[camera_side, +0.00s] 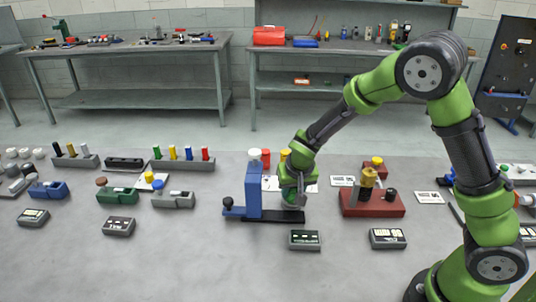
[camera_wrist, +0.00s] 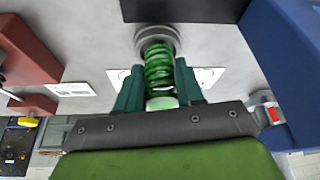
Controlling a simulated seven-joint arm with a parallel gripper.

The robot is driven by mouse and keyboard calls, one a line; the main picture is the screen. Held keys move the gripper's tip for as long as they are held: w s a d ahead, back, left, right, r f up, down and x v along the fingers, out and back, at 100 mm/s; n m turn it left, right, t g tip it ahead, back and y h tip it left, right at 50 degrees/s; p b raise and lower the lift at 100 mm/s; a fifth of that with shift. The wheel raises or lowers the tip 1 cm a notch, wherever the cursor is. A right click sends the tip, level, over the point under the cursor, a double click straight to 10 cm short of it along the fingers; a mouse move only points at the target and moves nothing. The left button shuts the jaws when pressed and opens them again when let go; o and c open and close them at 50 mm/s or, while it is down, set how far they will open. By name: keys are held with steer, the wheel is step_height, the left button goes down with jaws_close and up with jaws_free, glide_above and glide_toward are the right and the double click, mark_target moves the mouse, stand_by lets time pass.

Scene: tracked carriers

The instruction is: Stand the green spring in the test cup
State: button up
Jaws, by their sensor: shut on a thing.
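The green spring (camera_wrist: 158,72) sits between the two dark green fingers of my gripper (camera_wrist: 157,92), which is shut on it. In the wrist view the spring's far end meets the grey round test cup (camera_wrist: 146,36); I cannot tell how deep it sits inside. In the side view my gripper (camera_side: 292,203) points down at the right end of the black base (camera_side: 262,217) of the blue upright stand (camera_side: 253,192). The spring is hard to make out there, hidden by my fingers.
The blue stand rises close on the left. A dark red fixture (camera_side: 372,206) with yellow parts stands to the right. A grey labelled box (camera_side: 305,240) lies in front, another (camera_side: 388,238) at front right. A rack of coloured pins (camera_side: 183,163) stands at left. The front table is mostly clear.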

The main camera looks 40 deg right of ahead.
steer(key=shift+f, duration=0.45)
steer(key=o, duration=1.6)
steer(key=shift+r, duration=3.55)
